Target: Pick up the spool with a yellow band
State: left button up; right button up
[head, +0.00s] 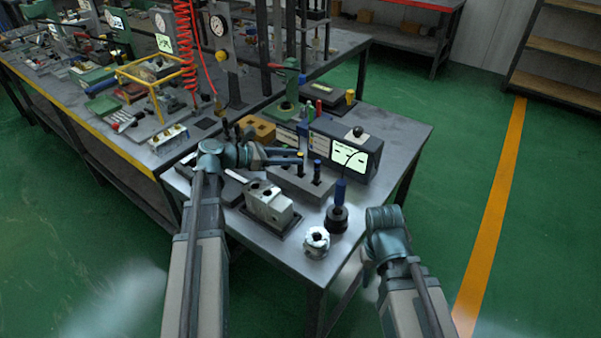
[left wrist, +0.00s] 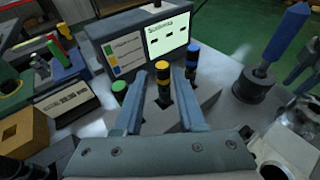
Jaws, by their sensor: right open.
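Black spools stand upright in a grey block (head: 287,183). In the left wrist view, one spool (left wrist: 163,84) has a yellow-orange top and band. A green-topped one (left wrist: 118,88) stands to the left. My left gripper (head: 283,157) reaches over the block from the left. In the wrist view its open fingers (left wrist: 157,92) lie either side of the yellow-orange spool, with gaps visible. The blue-topped spool stands beyond the right finger. My right gripper (left wrist: 304,66) is open and empty at the right edge.
A screen unit (head: 345,148) stands behind the block. A blue-handled tool in a round black base (head: 337,219) and a silver round part (head: 316,242) stand to the right. A pale valve block (head: 270,208) is in front. The table's right corner is mostly clear.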

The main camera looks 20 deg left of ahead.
pick_arm(q)
jog(key=shift+w+d+f, duration=0.15)
jog(key=shift+w+d, duration=0.15)
jog(key=shift+d, duration=0.1)
jog(key=b+x, duration=0.1)
jog(key=x, duration=0.4)
jog(key=shift+d+f+b, duration=0.1)
jog(key=shift+d+b, duration=0.05)
jog(key=shift+b, duration=0.25)
jog(key=shift+s, duration=0.1)
grip_shut()
